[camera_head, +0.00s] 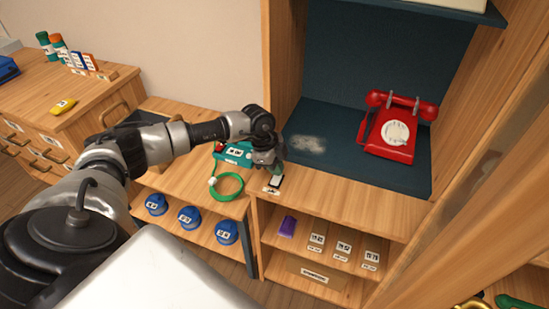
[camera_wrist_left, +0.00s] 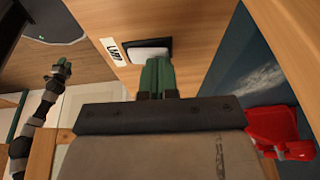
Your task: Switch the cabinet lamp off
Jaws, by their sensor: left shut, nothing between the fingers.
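The lamp switch (camera_head: 276,181) is a pale rocker in a black frame on the cabinet's wooden front ledge. In the left wrist view the switch (camera_wrist_left: 150,50) has a small white label beside it. My left gripper (camera_head: 279,168) is shut and empty, with its green fingertips (camera_wrist_left: 157,62) right at the switch's edge. I cannot tell whether they touch it. The fingers hide part of the rocker, and its position is unclear. I cannot make out the lamp itself. My right gripper (camera_wrist_left: 62,68) shows small at the left of the wrist view, its jaws unclear.
A red dial phone (camera_head: 395,127) sits on the dark cabinet shelf (camera_head: 345,155). A teal device (camera_head: 234,153) with a green cord (camera_head: 228,187) stands left of my gripper. Blue round things (camera_head: 190,217) and a purple block (camera_head: 287,226) lie on lower shelves.

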